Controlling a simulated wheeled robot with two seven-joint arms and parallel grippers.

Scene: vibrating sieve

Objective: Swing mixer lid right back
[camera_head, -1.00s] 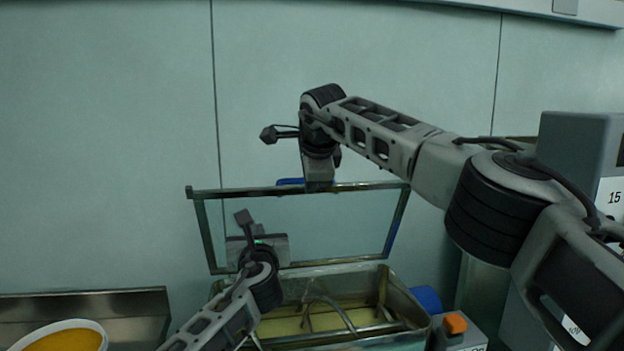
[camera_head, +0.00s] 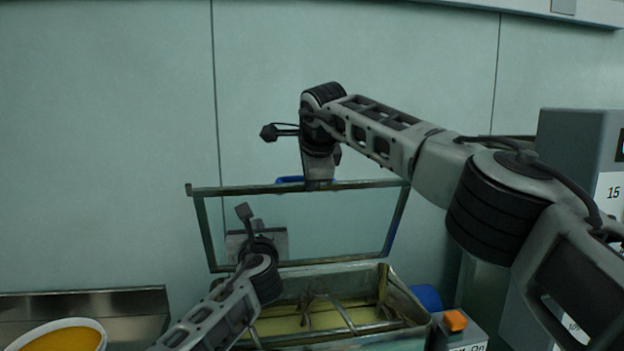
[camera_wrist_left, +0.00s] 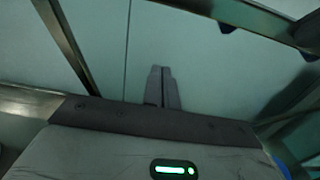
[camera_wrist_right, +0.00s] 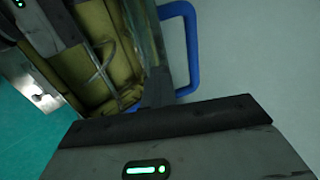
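The mixer lid (camera_head: 398,222), a clear pane in a metal frame with a blue handle (camera_wrist_right: 192,48), stands raised and nearly upright at the back of the mixer (camera_head: 400,300). My right gripper (camera_head: 319,183) is at the lid's top edge, beside the handle; its fingers (camera_wrist_right: 155,88) look together next to the frame. Whether they touch it I cannot tell. My left gripper (camera_head: 258,228) is in front of the pane, left of its middle, with its fingers (camera_wrist_left: 163,88) together and empty. The left wrist hides part of the pane and the mixer's left side.
The mixer tub holds yellow material and metal stirring bars (camera_head: 345,315). A control box with an orange button (camera_head: 455,321) stands at its right. A bowl of orange material (camera_head: 65,338) is at lower left, by a metal tray (camera_head: 120,303). A wall is close behind the lid.

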